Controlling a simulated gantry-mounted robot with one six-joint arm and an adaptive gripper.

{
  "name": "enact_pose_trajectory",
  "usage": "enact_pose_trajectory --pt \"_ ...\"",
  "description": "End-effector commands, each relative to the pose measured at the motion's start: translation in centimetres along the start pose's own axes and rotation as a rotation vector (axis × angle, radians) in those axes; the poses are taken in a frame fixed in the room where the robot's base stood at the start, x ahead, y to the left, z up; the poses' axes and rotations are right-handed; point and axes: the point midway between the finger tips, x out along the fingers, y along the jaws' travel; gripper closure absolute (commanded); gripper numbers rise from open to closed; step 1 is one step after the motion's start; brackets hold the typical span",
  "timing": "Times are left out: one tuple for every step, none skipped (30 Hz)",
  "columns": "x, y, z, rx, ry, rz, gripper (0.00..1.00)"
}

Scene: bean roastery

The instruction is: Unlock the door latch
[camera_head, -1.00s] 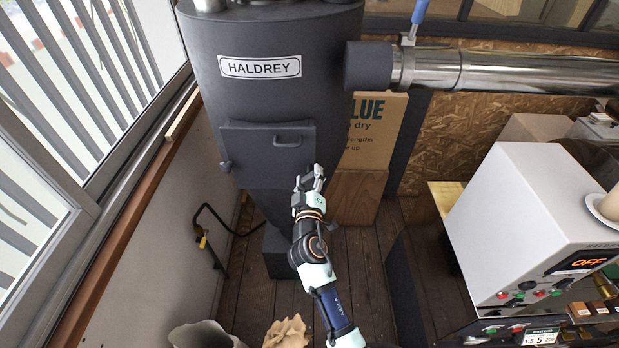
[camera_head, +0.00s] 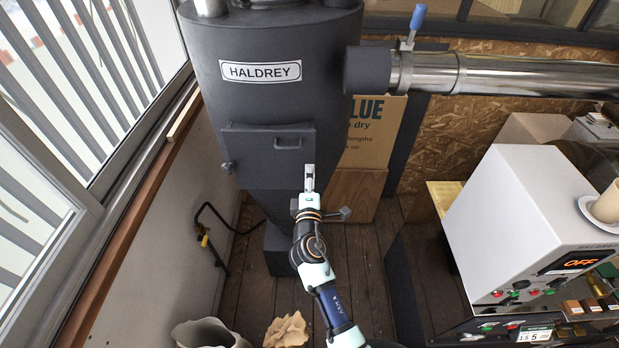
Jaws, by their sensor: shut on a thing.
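The dark grey hatch door (camera_head: 258,153) is closed on the front of the large grey cyclone body, with a bar handle (camera_head: 288,142) near its upper right. My gripper (camera_head: 309,172) is at the door's lower right edge, pointing away from the camera. Its fingers are seen edge-on and are shut on what appears to be the door latch. The fingers hide the latch, so its exact angle cannot be told. A small dark fitting (camera_head: 228,168) sticks out at the door's lower left edge.
A steel pipe (camera_head: 500,72) with a blue-handled valve (camera_head: 417,18) runs to the right. A white roaster machine (camera_head: 525,230) stands at the right. A window wall (camera_head: 75,130) closes the left. A crumpled paper bag (camera_head: 286,330) lies below.

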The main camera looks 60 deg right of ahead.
Motion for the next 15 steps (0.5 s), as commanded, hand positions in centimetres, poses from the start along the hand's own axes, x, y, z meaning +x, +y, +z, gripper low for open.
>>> enact_pose_trajectory --pt "0.0 0.05 -0.01 -0.013 0.0 0.0 0.77" --pt "0.0 0.05 -0.01 -0.02 0.0 0.0 0.77" --pt "0.0 0.05 -0.01 -0.028 0.0 0.001 0.77" --pt "0.0 0.04 -0.01 -0.033 0.0 0.001 0.77" --pt "0.0 0.04 -0.01 -0.037 0.0 0.001 0.77" --pt "0.0 0.03 -0.01 -0.041 0.0 0.001 0.77" --pt "0.0 0.03 -0.01 -0.043 0.0 0.001 0.77" --pt "0.0 0.03 -0.01 -0.045 0.0 0.001 0.77" --pt "0.0 0.02 -0.01 -0.047 0.0 0.001 0.77" --pt "0.0 0.02 -0.01 -0.048 0.0 0.001 0.77" --pt "0.0 0.01 -0.01 -0.048 0.0 0.001 0.77" --pt "0.0 0.02 -0.01 -0.049 0.0 0.001 0.77" --pt "0.0 0.02 -0.01 -0.049 0.0 0.001 0.77" --pt "0.0 0.01 -0.01 -0.049 0.0 0.001 0.77" --pt "0.0 0.01 -0.01 -0.049 0.0 0.001 0.77"
